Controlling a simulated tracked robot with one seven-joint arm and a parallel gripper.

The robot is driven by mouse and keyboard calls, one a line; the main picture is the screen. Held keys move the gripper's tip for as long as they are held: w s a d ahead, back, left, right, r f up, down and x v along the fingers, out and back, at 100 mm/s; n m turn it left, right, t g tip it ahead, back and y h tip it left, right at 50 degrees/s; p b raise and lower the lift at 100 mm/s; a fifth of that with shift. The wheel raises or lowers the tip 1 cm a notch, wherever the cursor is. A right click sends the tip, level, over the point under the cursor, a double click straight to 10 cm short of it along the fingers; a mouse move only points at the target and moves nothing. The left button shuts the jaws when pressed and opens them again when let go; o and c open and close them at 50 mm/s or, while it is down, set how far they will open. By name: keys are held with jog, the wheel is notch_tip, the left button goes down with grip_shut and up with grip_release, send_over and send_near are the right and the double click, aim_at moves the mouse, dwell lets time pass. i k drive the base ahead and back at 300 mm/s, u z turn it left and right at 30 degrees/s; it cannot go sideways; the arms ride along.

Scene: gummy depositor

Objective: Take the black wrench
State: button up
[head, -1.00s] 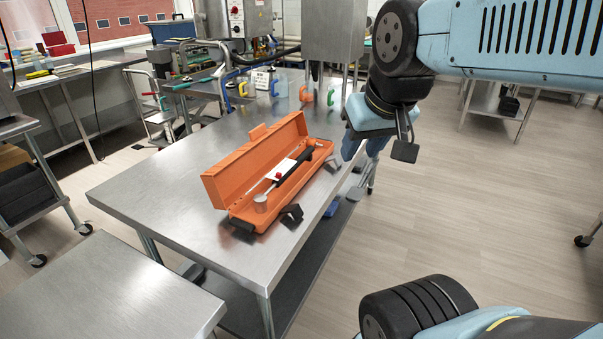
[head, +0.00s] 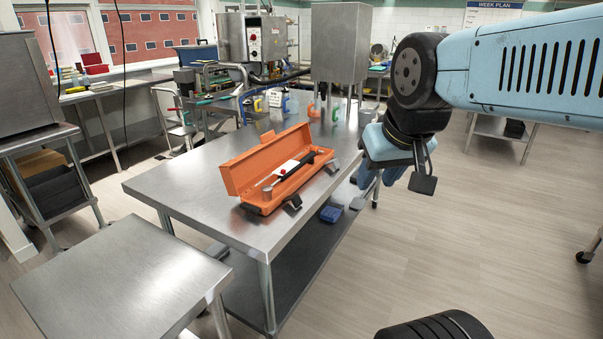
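An open orange case (head: 262,165) lies on the steel table in the head view, its lid raised on the far left side. Inside it rests a long tool with a black handle and a silver round end, which looks like the black wrench (head: 303,165). A white label with a red spot is beside it. My gripper (head: 396,180) hangs at the end of my blue and black arm, right of the case and past the table's right edge in the picture. It appears apart from the case. Its fingers are partly hidden by the wrist, so its opening is unclear.
The steel table (head: 190,180) has clear room around the case. A second steel table (head: 125,285) stands at front left. Coloured-handled containers (head: 275,103) and a steel hopper (head: 341,45) are behind. A blue item (head: 330,214) sits low by the table's right side. Open floor is at right.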

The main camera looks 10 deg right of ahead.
aim_at(292, 173)
jog(key=u, duration=0.15)
jog(key=i, duration=0.9)
jog(key=z, duration=0.1)
